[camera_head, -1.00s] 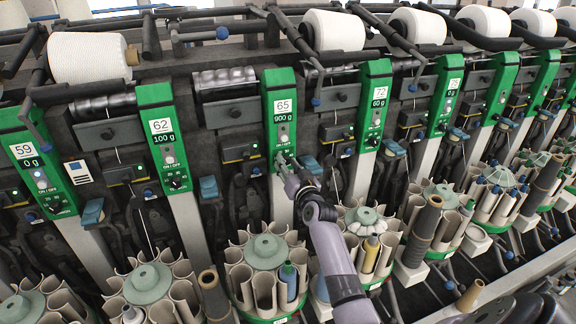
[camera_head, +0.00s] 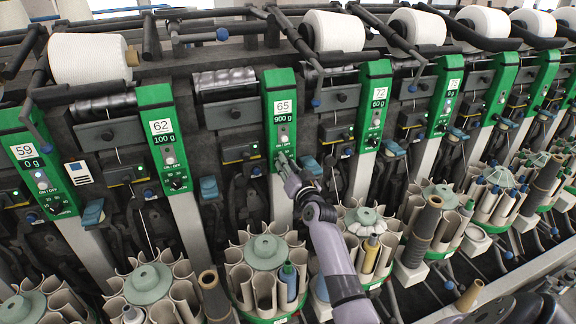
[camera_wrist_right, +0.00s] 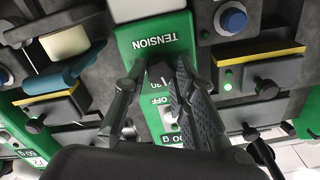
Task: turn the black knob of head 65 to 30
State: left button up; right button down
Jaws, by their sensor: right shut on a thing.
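The green panel of head 65 (camera_head: 281,90) stands in the middle of the head view, with the number 65 and a display reading 900 g. My right gripper (camera_head: 284,160) is at the lower part of this panel and covers its knob there. In the right wrist view the panel appears upside down, with the word TENSION (camera_wrist_right: 163,43). There my right gripper (camera_wrist_right: 165,75) is shut on the black knob (camera_wrist_right: 160,72), which shows only partly between the fingers. The knob's pointer setting cannot be read. My left gripper is not in view.
Head 62 (camera_head: 161,115) with 100 g is to the left and head 72 (camera_head: 376,90) with 60 g to the right. A green-based bobbin magazine (camera_head: 265,255) stands below head 65. White yarn cones (camera_head: 334,31) lie along the top.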

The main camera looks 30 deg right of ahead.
jog(key=shift+m+p, duration=0.45)
jog(key=shift+m, duration=3.35)
jog(key=shift+d+m, duration=0.1)
jog(key=shift+m, duration=0.2)
jog(key=c, duration=1.3)
grip_release()
jog(key=shift+c, duration=0.2)
jog(key=shift+s, duration=0.1)
jog(key=v, duration=1.2)
